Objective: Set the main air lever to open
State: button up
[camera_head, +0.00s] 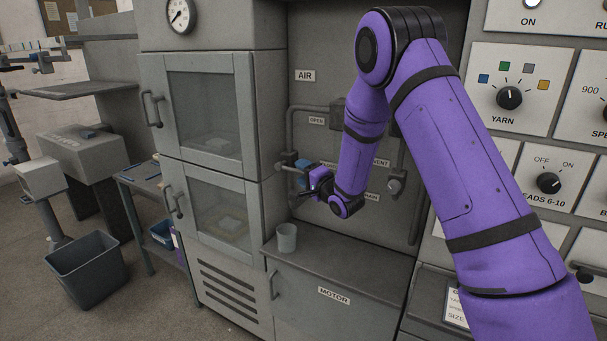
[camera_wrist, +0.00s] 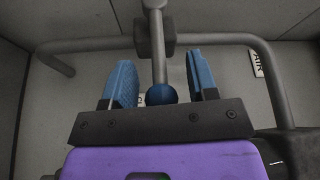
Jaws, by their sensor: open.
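The main air lever (camera_wrist: 161,62) shows in the wrist view as a grey rod with a dark blue ball knob (camera_wrist: 161,94). It runs from a dark valve block on a grey pipe. My gripper (camera_wrist: 160,66) is open, with one blue finger on each side of the rod and a gap on both sides. The knob lies between the fingers, close to the gripper's dark base. In the head view my gripper (camera_head: 301,172) is at the pipework under the OPEN label (camera_head: 316,120), and I cannot make out the lever there.
The AIR label (camera_head: 305,76) is on the back panel above the pipes. A grey cup (camera_head: 287,237) stands on the MOTOR cabinet's top (camera_head: 345,262) below my gripper. A glass-doored cabinet (camera_head: 212,120) is to the left; the knob panel (camera_head: 510,90) is to the right.

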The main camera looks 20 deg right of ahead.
jog(key=shift+c, duration=0.2)
grip_shut()
jog(key=shift+r, duration=0.1)
